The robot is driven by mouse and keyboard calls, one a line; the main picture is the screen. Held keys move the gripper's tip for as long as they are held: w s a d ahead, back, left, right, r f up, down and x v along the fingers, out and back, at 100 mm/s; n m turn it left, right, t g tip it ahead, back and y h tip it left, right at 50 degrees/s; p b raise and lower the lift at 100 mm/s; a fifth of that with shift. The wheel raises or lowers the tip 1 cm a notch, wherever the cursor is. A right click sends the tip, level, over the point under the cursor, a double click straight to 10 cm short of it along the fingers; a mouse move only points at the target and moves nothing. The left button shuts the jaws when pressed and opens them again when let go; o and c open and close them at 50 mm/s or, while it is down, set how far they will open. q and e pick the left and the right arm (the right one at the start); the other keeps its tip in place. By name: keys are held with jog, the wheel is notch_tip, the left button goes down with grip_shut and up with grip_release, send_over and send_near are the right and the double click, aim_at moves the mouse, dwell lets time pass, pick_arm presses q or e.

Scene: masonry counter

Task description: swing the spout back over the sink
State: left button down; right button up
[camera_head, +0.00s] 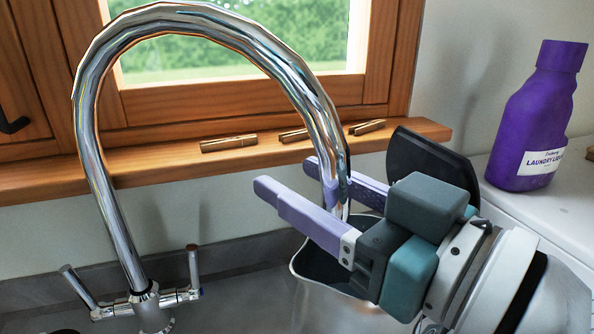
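The chrome spout (190,22) arches from the tap base (148,305) at the lower left up and over to the right. Its outlet end points down over a metal vessel with a dark rim. My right gripper (288,177) reaches in from the right with its pale purple fingers on either side of the spout's end. The near finger hides part of the outlet. I cannot tell whether the fingers press on the spout or only stand around it. I cannot make out the sink clearly. My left gripper is not in view.
The metal vessel (318,268) stands under my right gripper, which partly hides it. Two tap levers (193,265) rise beside the spout's base. A wooden sill (110,170) with small wooden pieces (228,143) runs behind. A purple laundry bottle (525,125) stands at the right.

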grip_shut()
dwell(1.2)
